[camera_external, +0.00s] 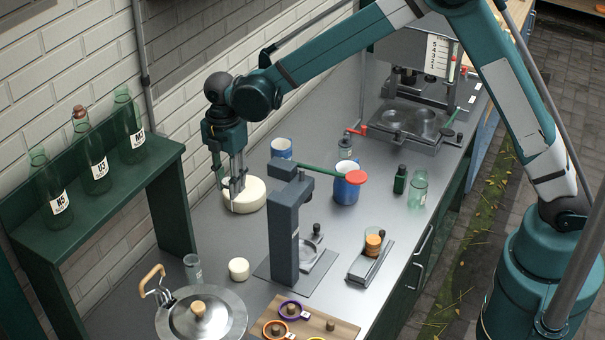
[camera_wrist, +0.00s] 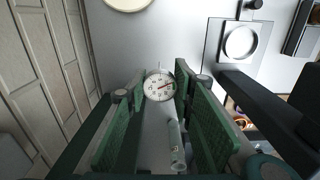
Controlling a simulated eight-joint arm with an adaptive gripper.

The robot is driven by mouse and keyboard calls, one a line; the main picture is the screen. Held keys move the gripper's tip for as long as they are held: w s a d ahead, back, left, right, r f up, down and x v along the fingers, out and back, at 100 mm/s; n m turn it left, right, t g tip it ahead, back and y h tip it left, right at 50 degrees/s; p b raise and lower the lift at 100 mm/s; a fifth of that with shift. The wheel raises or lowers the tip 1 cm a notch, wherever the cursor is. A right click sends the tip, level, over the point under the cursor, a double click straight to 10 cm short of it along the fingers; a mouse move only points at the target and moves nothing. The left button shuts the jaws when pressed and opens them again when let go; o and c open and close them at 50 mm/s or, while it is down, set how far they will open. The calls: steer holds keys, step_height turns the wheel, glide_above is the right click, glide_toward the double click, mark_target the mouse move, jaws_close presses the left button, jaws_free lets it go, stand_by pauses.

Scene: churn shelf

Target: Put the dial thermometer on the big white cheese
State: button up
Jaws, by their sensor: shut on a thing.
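My gripper (camera_external: 235,186) points down near the wall and is shut on the dial thermometer. In the wrist view the thermometer's round white dial (camera_wrist: 158,87) with a red needle sits between the green finger pads. In the external view a thin stem seems to hang below the fingers. The big white cheese (camera_external: 252,195) lies on the grey counter, and my gripper partly covers it there. I cannot tell from this angle whether the stem touches it. A cream disc (camera_wrist: 128,3), cut off by the top of the wrist view, appears to be this cheese.
A dark press (camera_external: 285,225) stands right of my gripper. A small white cheese (camera_external: 239,268), a glass beaker (camera_external: 193,268) and a lidded pot (camera_external: 200,317) are nearer. A blue can (camera_external: 347,188) stands right. Bottles stand on a green shelf (camera_external: 105,205) at left.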

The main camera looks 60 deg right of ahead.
steer(key=w+d+r+b, duration=0.1)
steer(key=w+d+r, duration=0.1)
steer(key=d, duration=0.6)
steer(key=w+d+r+b, duration=0.1)
steer(key=w+d+r, duration=0.1)
steer(key=w+d, duration=0.3)
steer(key=d, duration=0.3)
steer(key=shift+d+r, duration=0.2)
steer(key=shift+r, duration=0.2)
steer(key=shift+f, duration=0.1)
step_height(320, 180, down, 6)
steer(key=shift+p, duration=0.3)
steer(key=shift+f, duration=1.9)
steer(key=shift+f, duration=0.15)
steer(key=o, duration=0.9)
steer(key=shift+c, duration=0.2)
steer(key=shift+r, duration=0.2)
